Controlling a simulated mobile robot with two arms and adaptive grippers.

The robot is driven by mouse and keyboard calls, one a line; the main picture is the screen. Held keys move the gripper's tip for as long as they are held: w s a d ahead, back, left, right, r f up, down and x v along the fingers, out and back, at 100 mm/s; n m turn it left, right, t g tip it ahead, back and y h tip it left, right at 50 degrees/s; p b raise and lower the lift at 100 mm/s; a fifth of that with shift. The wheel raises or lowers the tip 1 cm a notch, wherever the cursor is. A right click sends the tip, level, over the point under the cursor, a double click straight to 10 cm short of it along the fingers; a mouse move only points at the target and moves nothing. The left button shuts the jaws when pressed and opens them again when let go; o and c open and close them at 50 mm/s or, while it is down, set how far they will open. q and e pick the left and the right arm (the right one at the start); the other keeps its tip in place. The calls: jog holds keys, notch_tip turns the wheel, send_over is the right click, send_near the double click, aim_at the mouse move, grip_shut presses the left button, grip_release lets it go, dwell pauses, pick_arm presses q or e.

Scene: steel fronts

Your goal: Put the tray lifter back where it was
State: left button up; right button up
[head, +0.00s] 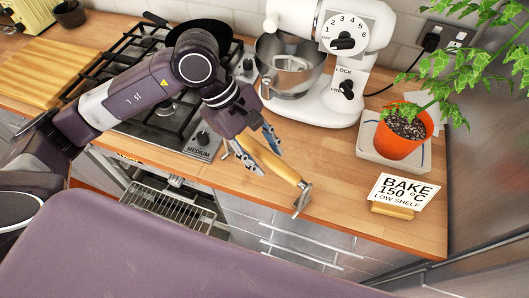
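The tray lifter (284,172), with a pale wooden handle and a metal end, lies on or just above the wooden worktop between the stove and the mixer. Its metal end points to the front right, near the counter's front edge. My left gripper (266,160) is over the handle's rear part. Its two fingers are spread, one on each side of the handle, with gaps visible. The gripper hides the rear end of the handle. My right gripper is not in view.
A stand mixer (320,85) with a steel bowl stands behind. A potted plant (401,140) and a "BAKE 150 °C LOW SHELF" card (403,191) are at right. The gas stove (165,95) is at left; below it the oven is open, showing a rack (170,207).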

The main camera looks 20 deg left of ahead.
pick_arm(q)
jog(key=shift+r, duration=0.2)
jog(key=shift+w+a+r, duration=0.1)
jog(key=shift+a+r, duration=0.1)
jog(key=shift+r, duration=0.1)
jog(key=b+v, duration=0.3)
jog(key=v, duration=0.8)
jog(key=shift+r, duration=0.1)
